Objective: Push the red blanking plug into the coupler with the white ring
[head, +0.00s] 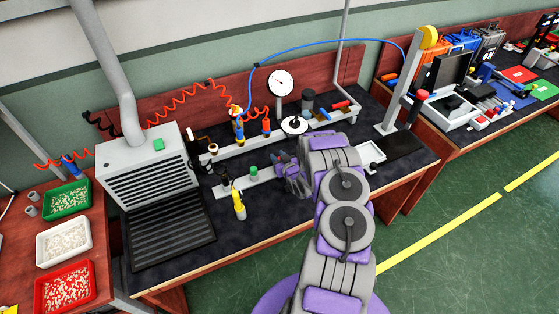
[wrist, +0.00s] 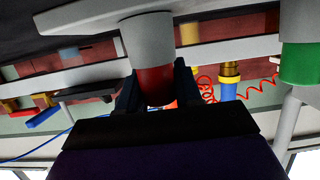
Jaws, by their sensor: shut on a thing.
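My gripper (wrist: 156,92) is shut on the red blanking plug (wrist: 155,84), with a dark finger on either side of it. In the wrist view the plug meets the end of a grey cylindrical coupler (wrist: 148,42), in line with it. I cannot tell how deep the plug sits, and I make out no separate white ring. A green plug (wrist: 300,62) sits in another coupler (wrist: 300,20) at the right. In the head view my gripper (head: 284,166) is at the right end of the pale coupler rail (head: 265,177); the red plug is hidden there.
A green plug (head: 253,171) stands on the rail to the left. A yellow tool (head: 239,204) stands in front of it. Behind are a dial gauge (head: 280,83) and a back rack (head: 235,150) with tools. A white tray (head: 371,157) lies to the right.

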